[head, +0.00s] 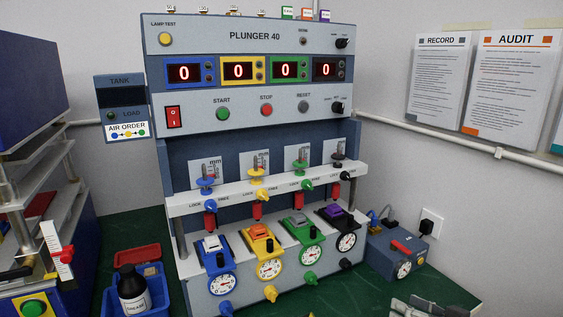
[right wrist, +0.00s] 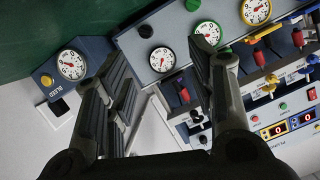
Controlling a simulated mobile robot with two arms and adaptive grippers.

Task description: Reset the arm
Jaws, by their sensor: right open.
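My right gripper (right wrist: 158,52) is open and empty in the right wrist view, its two dark fingers spread wide apart. In the head view, what seems to be the right gripper (head: 428,308) just shows at the bottom edge, right of centre, in front of the bench. The PLUNGER 40 tester (head: 255,110) stands upright on the green bench, with four red displays each reading 0. In the right wrist view the tester (right wrist: 205,12) appears turned round behind the fingers. I see no contact between gripper and tester. My left gripper is in neither view.
A small blue box (head: 385,250) with a gauge and red lever sits right of the tester. A blue machine (head: 32,85) stands at left.

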